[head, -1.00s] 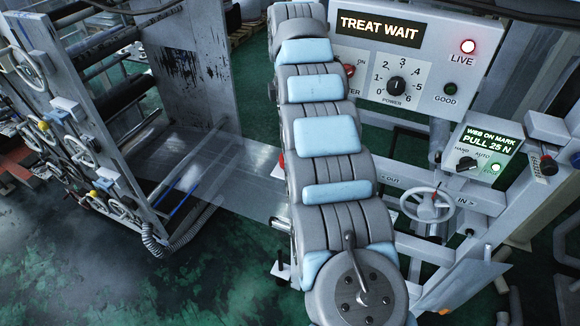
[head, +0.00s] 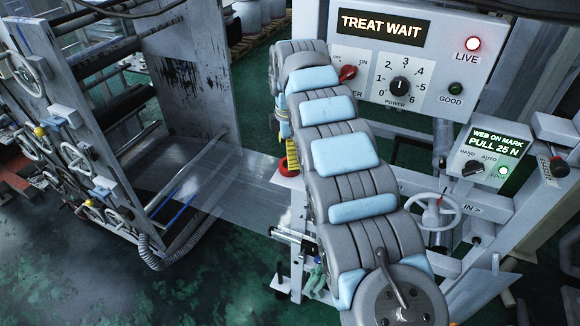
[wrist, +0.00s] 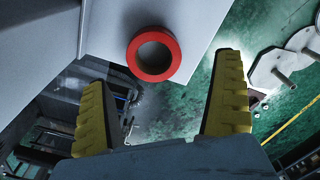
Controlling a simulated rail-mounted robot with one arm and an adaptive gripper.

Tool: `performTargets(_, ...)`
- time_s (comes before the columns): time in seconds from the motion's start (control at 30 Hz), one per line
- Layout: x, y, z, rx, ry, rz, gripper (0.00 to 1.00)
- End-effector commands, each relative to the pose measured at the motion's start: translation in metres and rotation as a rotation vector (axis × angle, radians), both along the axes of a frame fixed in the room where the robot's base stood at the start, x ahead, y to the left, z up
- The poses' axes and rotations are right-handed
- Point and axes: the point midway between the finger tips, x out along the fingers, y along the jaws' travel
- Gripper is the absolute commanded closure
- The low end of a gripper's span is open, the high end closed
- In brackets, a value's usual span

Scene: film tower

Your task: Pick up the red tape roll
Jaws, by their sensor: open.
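The red tape roll (wrist: 153,76) is a ring lying on a pale grey shelf (wrist: 190,22), near the shelf's edge, in the upper middle of the wrist view. My gripper (wrist: 163,70) is open, with its yellow ribbed fingers wide apart. The roll appears between the fingertips, slightly beyond them, and nothing is held. In the head view, a small red part of the roll (head: 283,166) shows on the shelf, just left of my arm. A yellow-and-black finger of my gripper (head: 291,150) is close beside it. My arm hides the rest.
A control panel (head: 440,95) with a red knob (head: 348,73) stands behind my arm. A smaller box (head: 490,150) and a handwheel (head: 437,210) are at the right. A roller frame (head: 100,150) stands at the left, with a clear film web (head: 225,180) running from it.

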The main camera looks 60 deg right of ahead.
Motion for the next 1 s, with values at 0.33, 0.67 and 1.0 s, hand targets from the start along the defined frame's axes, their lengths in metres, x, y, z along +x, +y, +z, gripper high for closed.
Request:
performTargets(0.33, 0.001, -0.004, -0.017, 0.001, -0.001, 0.001, 0.04)
performTargets(0.67, -0.001, -0.007, -0.050, 0.003, 0.001, 0.000, 0.04)
performTargets(1.0, 0.000, -0.007, -0.052, -0.001, -0.001, 0.000, 0.32)
